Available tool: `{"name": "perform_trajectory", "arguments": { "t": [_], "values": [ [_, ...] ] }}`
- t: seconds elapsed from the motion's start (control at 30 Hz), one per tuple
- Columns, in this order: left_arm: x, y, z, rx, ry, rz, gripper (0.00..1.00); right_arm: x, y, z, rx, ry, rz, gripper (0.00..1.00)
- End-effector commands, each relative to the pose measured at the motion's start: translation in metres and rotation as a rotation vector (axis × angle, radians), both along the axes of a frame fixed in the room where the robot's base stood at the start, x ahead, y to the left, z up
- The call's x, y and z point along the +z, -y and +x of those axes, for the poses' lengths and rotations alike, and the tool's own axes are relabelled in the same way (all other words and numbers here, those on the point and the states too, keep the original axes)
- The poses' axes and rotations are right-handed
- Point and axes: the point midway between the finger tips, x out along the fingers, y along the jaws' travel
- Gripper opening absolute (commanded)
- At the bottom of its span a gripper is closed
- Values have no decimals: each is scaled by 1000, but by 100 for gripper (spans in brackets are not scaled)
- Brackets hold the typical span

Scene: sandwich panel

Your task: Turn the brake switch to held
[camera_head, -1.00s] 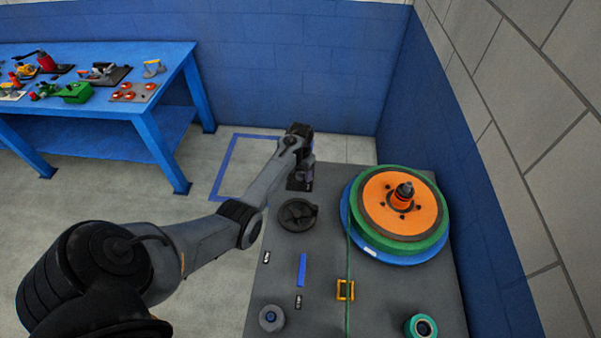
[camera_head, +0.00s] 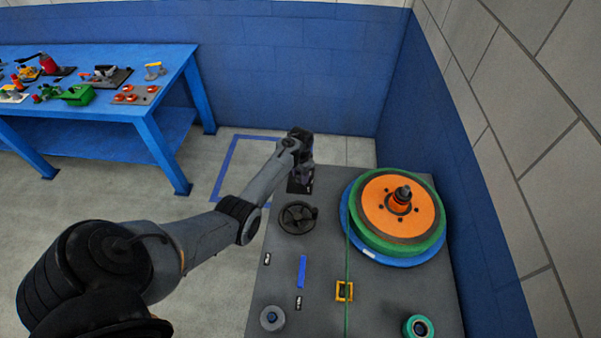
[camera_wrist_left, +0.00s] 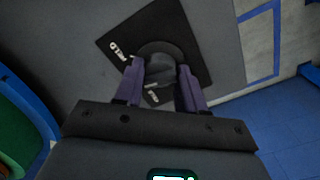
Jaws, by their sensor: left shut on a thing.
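The brake switch (camera_wrist_left: 158,70) is a dark round knob on a black square plate (camera_wrist_left: 112,37) with white lettering. In the left wrist view it sits between the purple fingers of my left gripper (camera_wrist_left: 160,80), which are shut on it. Part of the lettering and the knob's sides are hidden by the fingers, and I cannot read which setting it points to. In the head view the black plate (camera_head: 293,187) lies at the panel's far left corner, with my left gripper (camera_head: 301,172) over it. My right gripper is not in view.
The grey panel (camera_head: 385,300) carries a black handwheel (camera_head: 297,218), a large orange, green and blue reel (camera_head: 372,215), a yellow frame (camera_head: 344,291), a grey knob (camera_head: 272,318) and a teal roll (camera_head: 418,327). A blue table (camera_head: 150,100) with tools stands at left.

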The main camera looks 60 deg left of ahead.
Motion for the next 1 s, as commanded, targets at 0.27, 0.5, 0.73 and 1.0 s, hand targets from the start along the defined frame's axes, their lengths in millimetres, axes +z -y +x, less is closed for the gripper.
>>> {"name": "perform_trajectory", "arguments": {
  "t": [0.27,0.5,0.73,1.0],
  "values": [
    [3,-1,0,-249,0,0,9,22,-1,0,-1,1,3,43],
    [1,0,0,-448,-1,0,9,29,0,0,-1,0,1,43],
    [0,0,0,-582,0,1,9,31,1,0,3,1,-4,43],
    [-1,0,0,-658,0,0,9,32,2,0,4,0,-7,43]
  ]
}}
